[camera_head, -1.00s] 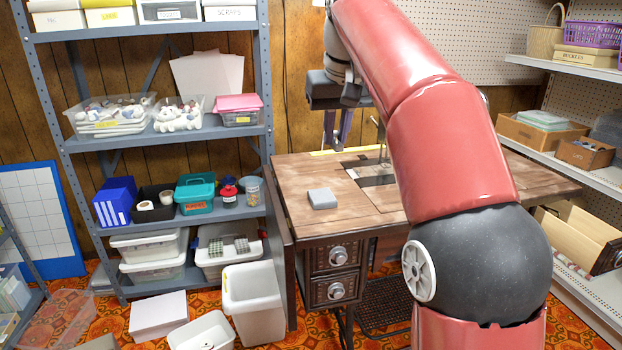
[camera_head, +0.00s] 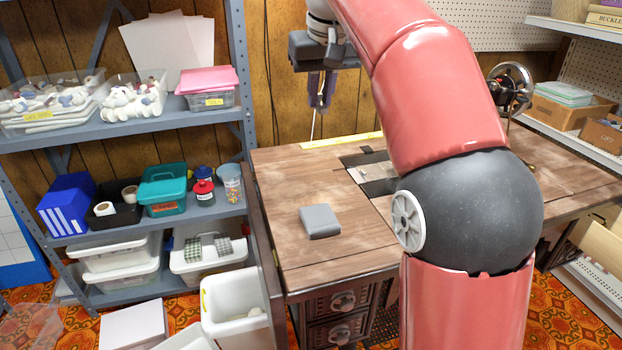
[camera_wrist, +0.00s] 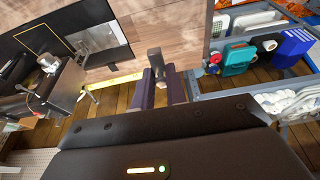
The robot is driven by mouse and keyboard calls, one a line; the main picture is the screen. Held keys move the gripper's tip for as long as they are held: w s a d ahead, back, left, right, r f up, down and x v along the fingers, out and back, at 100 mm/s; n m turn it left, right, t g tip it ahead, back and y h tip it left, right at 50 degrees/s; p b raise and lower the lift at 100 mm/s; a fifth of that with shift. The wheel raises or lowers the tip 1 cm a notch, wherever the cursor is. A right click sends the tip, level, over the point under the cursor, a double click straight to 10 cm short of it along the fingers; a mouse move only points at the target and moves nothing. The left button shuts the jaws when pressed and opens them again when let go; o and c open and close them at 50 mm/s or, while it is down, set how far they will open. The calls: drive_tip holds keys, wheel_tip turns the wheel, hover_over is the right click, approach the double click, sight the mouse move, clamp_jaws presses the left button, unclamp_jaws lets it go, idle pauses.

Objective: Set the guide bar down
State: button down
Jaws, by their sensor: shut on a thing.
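My gripper (camera_head: 321,98) is at the upper middle of the head view, above the back left part of the sewing table (camera_head: 290,240). Its dark purple fingers point down and are shut on the guide bar (camera_head: 313,125), which shows below them as a thin, pale strip. In the wrist view, the fingers (camera_wrist: 161,88) hold the guide bar (camera_wrist: 155,58), whose grey end sticks out past the fingertips towards the tabletop (camera_wrist: 175,30). The bar appears clear of the table.
A grey block (camera_head: 320,221) lies on the tabletop's left part. A yellow ruler strip (camera_head: 340,141) runs along the back edge. The sewing machine (camera_wrist: 50,85) shows in the wrist view. A loaded shelf (camera_head: 190,222) stands left of the table. Bare wood surrounds the block.

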sight(317, 190)
wheel_tip(317, 190, down, 18)
drive_tip(key=b, duration=0.4)
drive_tip(key=shift+s+b, duration=0.1)
drive_tip(key=shift+b, duration=0.25)
drive_tip(key=shift+f, duration=0.15)
drive_tip(key=c, duration=1.4)
unclamp_jaws()
drive_tip(key=shift+c, duration=0.2)
